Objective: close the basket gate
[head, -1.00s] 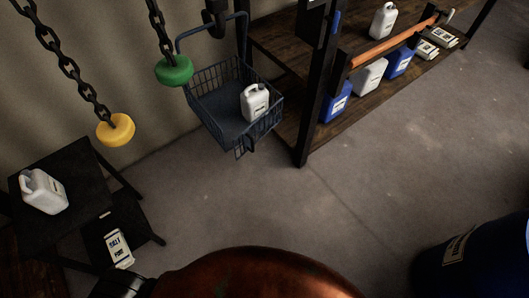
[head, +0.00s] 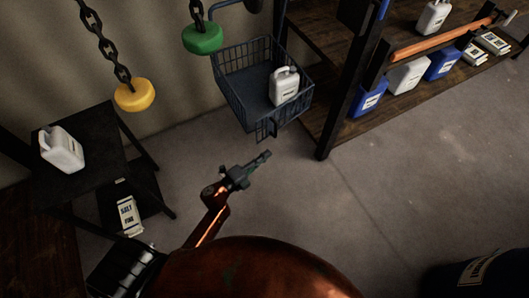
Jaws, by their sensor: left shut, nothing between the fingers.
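The blue wire basket (head: 228,95) hangs at the upper middle, with a white jug (head: 285,88) standing inside it. A small barred panel, which looks like the gate (head: 267,131), hangs down at the basket's front edge. The front side by it looks open. My left gripper (head: 264,156) is shut and empty. In the picture it is just below the gate, with a small gap between them; the depth gap is hard to tell. My right gripper is not in view.
A yellow knob (head: 135,96) and a green knob (head: 202,39) hang on chains left of the basket. A black stand (head: 95,150) holds a white jug (head: 62,149). A wooden shelf (head: 420,95) with jugs is at right. The floor (head: 370,200) between is clear.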

